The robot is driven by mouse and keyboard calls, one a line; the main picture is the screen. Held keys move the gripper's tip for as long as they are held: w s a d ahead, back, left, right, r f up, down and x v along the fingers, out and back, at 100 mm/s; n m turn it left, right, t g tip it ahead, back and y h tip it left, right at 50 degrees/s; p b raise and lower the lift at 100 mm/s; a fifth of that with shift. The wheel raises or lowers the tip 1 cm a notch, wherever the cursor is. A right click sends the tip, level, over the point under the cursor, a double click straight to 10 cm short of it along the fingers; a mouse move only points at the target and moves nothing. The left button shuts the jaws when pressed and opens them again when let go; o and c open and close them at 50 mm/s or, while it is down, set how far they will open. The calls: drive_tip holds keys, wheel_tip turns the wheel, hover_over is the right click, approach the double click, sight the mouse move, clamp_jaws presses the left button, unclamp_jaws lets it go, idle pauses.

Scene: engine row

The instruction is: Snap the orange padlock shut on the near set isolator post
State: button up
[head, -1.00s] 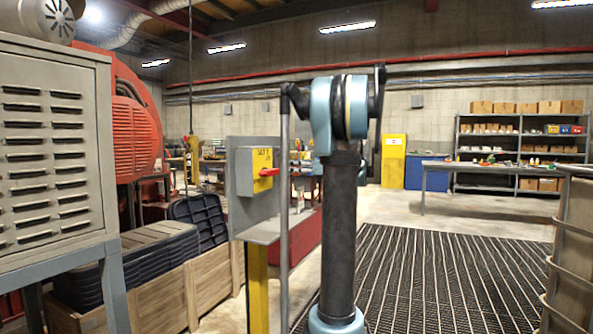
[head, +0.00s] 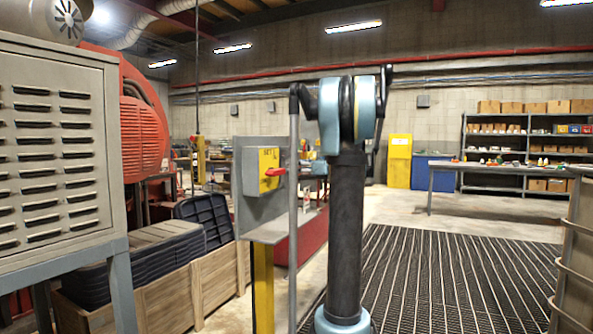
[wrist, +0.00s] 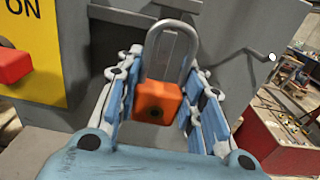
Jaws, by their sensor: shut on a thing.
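The orange padlock (wrist: 160,104) sits between the fingers of my gripper (wrist: 162,80) in the wrist view, its grey shackle upright above the body. My gripper is shut on it. The shackle top stands in front of a grey plate and dark bracket (wrist: 130,17); I cannot tell whether it passes around anything. The isolator box (head: 259,171), with yellow face and red handle (head: 276,172), stands on a yellow post (head: 263,285) in the head view. Its yellow face marked "ON" (wrist: 30,45) and red handle (wrist: 12,66) show at left in the wrist view. My arm hides the gripper and padlock in the head view.
A louvred grey cabinet (head: 55,150) and wooden crate (head: 165,295) with dark trays stand at left. A slatted floor mat (head: 450,275) lies to the right, mostly clear. A thin bent rod (wrist: 250,55) sticks out right of the padlock.

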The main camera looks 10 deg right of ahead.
sight(283, 166)
drive_tip(key=shift+w+a, duration=0.4)
drive_tip(key=shift+a, duration=0.1)
drive_tip(key=shift+w+a, duration=0.2)
drive_tip(key=shift+a, duration=0.05)
drive_tip(key=shift+w+a, duration=0.2)
drive_tip(key=shift+a, duration=0.1)
drive_tip(key=shift+w+a, duration=0.2)
drive_tip(key=shift+a, duration=0.05)
drive_tip(key=shift+w+a, duration=0.4)
drive_tip(key=shift+a, duration=0.2)
drive_tip(key=shift+w+a+f, duration=0.15)
drive_tip(key=shift+r, duration=1.4)
idle(0.4)
drive_tip(key=shift+f, duration=0.55)
